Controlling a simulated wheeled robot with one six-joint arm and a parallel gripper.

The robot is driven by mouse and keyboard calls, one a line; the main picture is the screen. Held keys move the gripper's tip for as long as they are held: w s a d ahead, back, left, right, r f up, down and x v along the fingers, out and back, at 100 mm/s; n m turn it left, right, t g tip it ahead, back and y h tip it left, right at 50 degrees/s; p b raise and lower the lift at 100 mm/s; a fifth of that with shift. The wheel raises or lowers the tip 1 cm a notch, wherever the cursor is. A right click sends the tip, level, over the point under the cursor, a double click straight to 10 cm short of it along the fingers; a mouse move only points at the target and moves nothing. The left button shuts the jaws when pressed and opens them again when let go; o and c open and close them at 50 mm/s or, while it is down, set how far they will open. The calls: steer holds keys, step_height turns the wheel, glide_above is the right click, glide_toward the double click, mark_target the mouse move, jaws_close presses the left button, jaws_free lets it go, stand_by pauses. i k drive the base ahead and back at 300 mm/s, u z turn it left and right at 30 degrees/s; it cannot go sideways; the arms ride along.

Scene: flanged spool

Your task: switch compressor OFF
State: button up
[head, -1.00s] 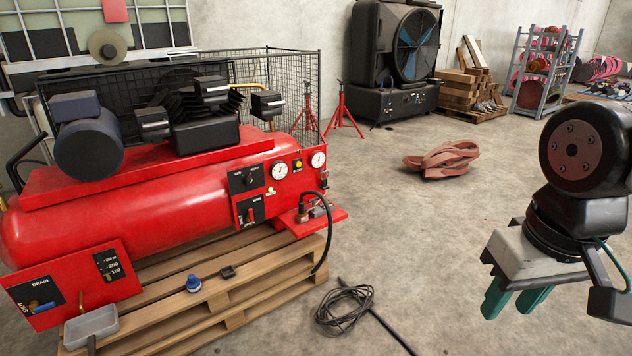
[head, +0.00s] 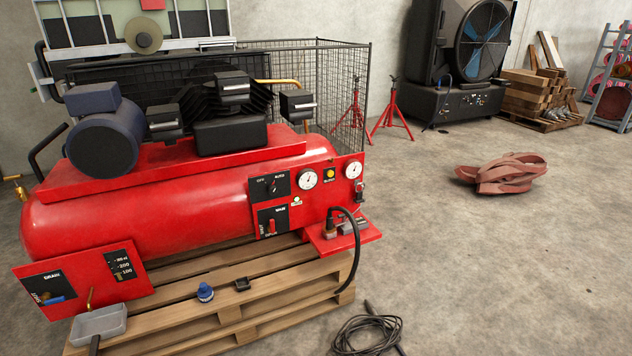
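The red compressor (head: 170,222) stands on a wooden pallet at the left of the head view. Its front panel carries a black switch plate (head: 270,186) marked OFF on the left and AUTO on the right, with a small dark knob on it. The knob's exact direction is too small to tell. Below is another black plate with a red lever (head: 271,226). Two round gauges (head: 307,179) and a yellow lamp (head: 330,173) sit to the right of the switch plate. My gripper is outside the view now.
The pallet (head: 240,318) sticks out in front of the compressor, bearing a blue-capped item (head: 205,292) and a grey pan (head: 99,323). A coiled black cable (head: 367,335) lies on the floor at its right. Open concrete floor lies further right, with a reddish heap (head: 500,174).

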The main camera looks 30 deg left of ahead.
mark_target(273, 191)
steer(key=z, duration=0.05)
steer(key=i, duration=0.8)
steer(key=u, duration=1.05)
steer(key=i, duration=0.7)
steer(key=u, duration=0.7)
